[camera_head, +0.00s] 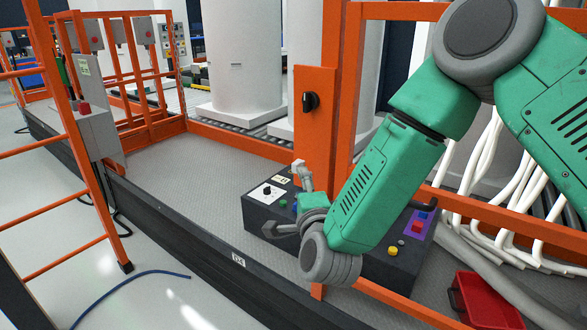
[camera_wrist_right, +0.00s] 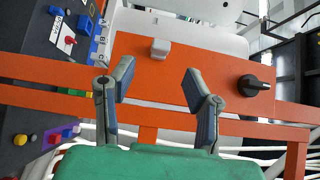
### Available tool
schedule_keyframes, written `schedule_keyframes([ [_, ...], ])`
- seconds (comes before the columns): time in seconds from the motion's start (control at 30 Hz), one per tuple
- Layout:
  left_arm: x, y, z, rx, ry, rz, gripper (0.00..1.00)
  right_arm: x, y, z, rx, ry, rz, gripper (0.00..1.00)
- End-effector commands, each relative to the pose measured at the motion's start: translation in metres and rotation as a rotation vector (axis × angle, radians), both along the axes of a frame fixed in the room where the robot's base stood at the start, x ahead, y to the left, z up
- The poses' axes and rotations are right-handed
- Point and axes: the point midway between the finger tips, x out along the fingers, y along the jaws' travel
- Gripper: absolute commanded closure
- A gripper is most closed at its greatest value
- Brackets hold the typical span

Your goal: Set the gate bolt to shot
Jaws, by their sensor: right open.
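An orange gate post plate (camera_head: 316,130) stands upright with a black knob (camera_head: 310,102) near its top. In the right wrist view the plate (camera_wrist_right: 215,65) lies sideways, with the black knob (camera_wrist_right: 252,86) at its right end. A small pale grey block (camera_wrist_right: 160,48) sits on the plate; I cannot tell for certain whether it is the gate bolt's handle. My right gripper (camera_head: 287,202) is open and empty by the lower plate. In the wrist view its fingers (camera_wrist_right: 158,82) spread either side of the block, apparently apart from it. My left gripper is out of view.
A dark control box (camera_head: 262,215) with a dial and buttons stands behind my right gripper, partly hidden by my arm. A red crate (camera_head: 485,300) is at the lower right. Orange rails and white hoses (camera_head: 500,180) crowd the right. The grey deck left is clear.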

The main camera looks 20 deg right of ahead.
Motion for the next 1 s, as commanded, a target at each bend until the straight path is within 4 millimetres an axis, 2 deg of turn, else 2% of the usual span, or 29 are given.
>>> schedule_keyframes([
  [0.03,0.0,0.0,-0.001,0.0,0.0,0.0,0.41,0.012,-0.002,0.0,-0.001,-0.003,-0.002,0.57],
  [0.2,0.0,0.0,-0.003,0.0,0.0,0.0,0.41,0.046,-0.006,0.0,-0.002,-0.003,0.0,0.57],
  [0.4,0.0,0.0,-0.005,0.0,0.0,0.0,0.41,0.073,-0.008,-0.001,-0.002,0.0,0.002,0.57],
  [0.57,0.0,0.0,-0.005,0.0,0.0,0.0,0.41,0.081,-0.01,-0.001,-0.003,0.001,0.002,0.57],
  [0.83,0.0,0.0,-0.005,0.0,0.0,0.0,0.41,0.082,-0.01,-0.001,-0.003,0.001,0.003,0.57],
  [0.93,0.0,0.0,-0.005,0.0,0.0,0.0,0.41,0.082,-0.01,-0.001,-0.002,0.002,0.003,0.92],
  [0.97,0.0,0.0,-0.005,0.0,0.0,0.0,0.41,0.082,-0.01,-0.001,-0.003,0.002,0.003,1.0],
  [1.0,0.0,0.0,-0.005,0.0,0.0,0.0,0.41,0.082,-0.01,-0.001,-0.003,0.002,0.003,1.0],
])
